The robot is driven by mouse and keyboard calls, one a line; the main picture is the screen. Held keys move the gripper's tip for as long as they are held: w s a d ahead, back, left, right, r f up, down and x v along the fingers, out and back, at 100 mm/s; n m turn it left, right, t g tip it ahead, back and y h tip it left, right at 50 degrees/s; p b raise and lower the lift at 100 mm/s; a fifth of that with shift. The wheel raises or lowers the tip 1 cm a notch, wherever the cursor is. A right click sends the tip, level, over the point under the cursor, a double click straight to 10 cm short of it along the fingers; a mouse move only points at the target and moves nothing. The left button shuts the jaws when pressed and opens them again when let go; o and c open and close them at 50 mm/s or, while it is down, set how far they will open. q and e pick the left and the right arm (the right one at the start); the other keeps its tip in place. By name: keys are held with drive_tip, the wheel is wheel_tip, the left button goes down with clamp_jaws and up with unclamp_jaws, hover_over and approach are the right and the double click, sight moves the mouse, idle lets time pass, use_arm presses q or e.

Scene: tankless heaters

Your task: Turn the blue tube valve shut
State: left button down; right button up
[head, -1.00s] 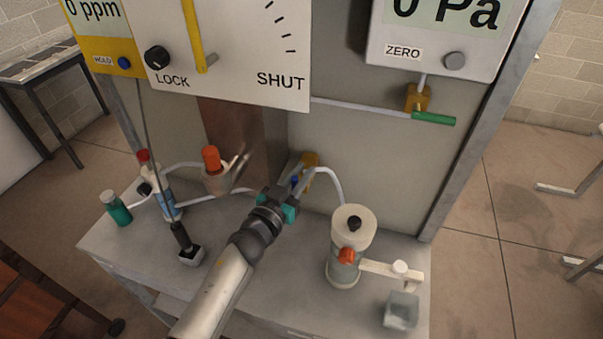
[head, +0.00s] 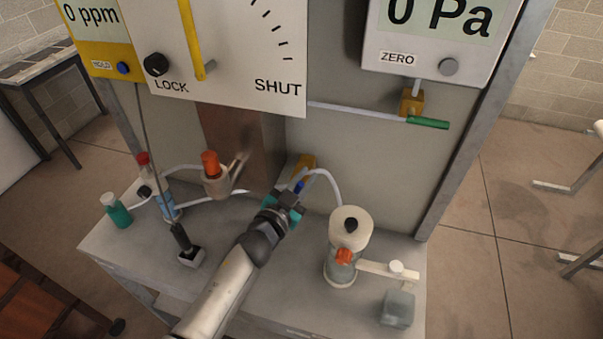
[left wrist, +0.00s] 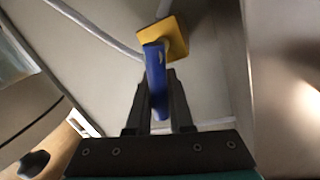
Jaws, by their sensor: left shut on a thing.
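The blue tube valve has a blue lever (head: 299,187) on a yellow body (head: 304,165), low at the back of the bench beside the copper-brown box. In the left wrist view, the blue lever (left wrist: 155,70) runs from the yellow body (left wrist: 174,38) down between the fingers. My left gripper (head: 292,193) is shut on the blue lever. It also shows in the left wrist view (left wrist: 161,100), with a finger on each side of the lever. The fingers and the gripper's teal part hide the lever's near end. My right gripper is not in view.
A white tube (head: 331,184) arches from the valve toward a clear canister with a cream lid (head: 350,226). An orange-capped holder (head: 213,174) stands left of the gripper. A large gauge panel (head: 235,60) hangs above. The bench's front left (head: 150,270) is bare.

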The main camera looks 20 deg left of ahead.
use_arm(q)
drive_tip(key=shift+s+d+f+m+g+y+b, duration=0.15)
drive_tip(key=shift+d+f+m+y+b, duration=0.45)
drive_tip(key=shift+m, duration=1.25)
drive_tip(key=shift+w+d+f+m+g+y+b, duration=0.15)
drive_tip(key=shift+f+m+y, duration=0.45)
drive_tip(key=shift+m, duration=1.3)
drive_tip(key=shift+s+d+f+m+g+y+b, duration=0.15)
drive_tip(key=shift+d+f+m+y+b, duration=0.25)
drive_tip(key=shift+f+m, duration=1)
drive_tip(key=shift+r+m, duration=0.45)
drive_tip(key=shift+m, duration=0.1)
drive_tip(key=c, duration=0.8)
unclamp_jaws()
